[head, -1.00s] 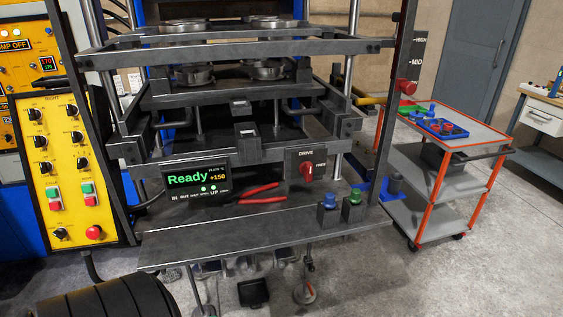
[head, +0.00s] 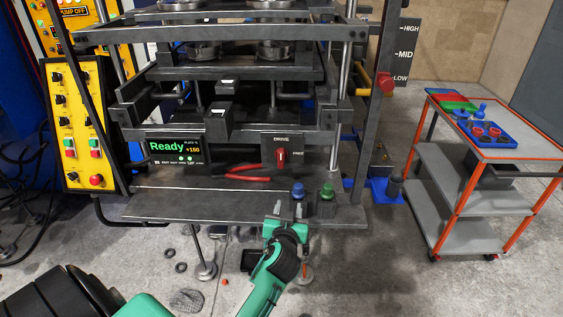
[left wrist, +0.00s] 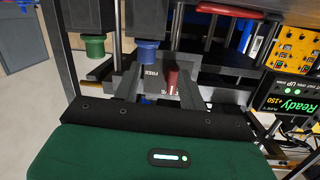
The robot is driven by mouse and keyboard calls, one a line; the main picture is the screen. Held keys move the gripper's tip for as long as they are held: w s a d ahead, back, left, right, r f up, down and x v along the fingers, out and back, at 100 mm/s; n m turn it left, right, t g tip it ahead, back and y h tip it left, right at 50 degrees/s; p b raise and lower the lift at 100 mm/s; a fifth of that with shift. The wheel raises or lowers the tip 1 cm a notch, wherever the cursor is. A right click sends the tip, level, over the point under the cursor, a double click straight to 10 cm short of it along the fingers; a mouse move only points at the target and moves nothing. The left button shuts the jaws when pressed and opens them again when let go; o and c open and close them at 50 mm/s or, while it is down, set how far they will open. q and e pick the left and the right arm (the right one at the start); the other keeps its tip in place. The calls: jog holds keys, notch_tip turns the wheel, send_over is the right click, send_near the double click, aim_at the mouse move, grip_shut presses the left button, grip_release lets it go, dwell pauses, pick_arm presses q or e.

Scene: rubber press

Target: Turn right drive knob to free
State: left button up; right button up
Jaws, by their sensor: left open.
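The drive knob (head: 282,158) is a red rotary knob on a dark plate marked DRIVE, at the right of the press front. A FREE label (head: 299,150) is at its right. Its handle looks roughly upright. The knob also shows in the left wrist view (left wrist: 171,80), near the middle. My left gripper (head: 286,222) is open and empty, in front of the press's front shelf, below and apart from the knob. In the left wrist view my green gripper body fills the bottom. My right gripper is not in view.
A blue-topped button (head: 298,189) and a green-topped button (head: 327,191) stand on the shelf edge near the gripper. Red-handled pliers (head: 243,171) lie left of the knob. The display (head: 175,149) reads Ready. A cart (head: 470,150) stands at the right.

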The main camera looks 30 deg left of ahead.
pick_arm(q)
jog(key=n+y, duration=0.2)
send_near(281, 157)
jog(key=v, duration=0.4)
jog(key=shift+t, duration=0.4)
jog(key=p+x, duration=0.1)
jog(key=x, duration=0.3)
jog(key=p+x, duration=0.2)
jog(key=x, duration=0.2)
jog(key=p+x, duration=0.1)
jog(key=x, duration=0.3)
jog(key=shift+w+a+f+p, duration=0.15)
jog(key=shift+a+f+p, duration=0.1)
jog(key=shift+f+p, duration=0.05)
jog(key=shift+w+a+f, duration=0.1)
jog(key=shift+w+a, duration=0.2)
jog(key=shift+w, duration=0.25)
grip_shut()
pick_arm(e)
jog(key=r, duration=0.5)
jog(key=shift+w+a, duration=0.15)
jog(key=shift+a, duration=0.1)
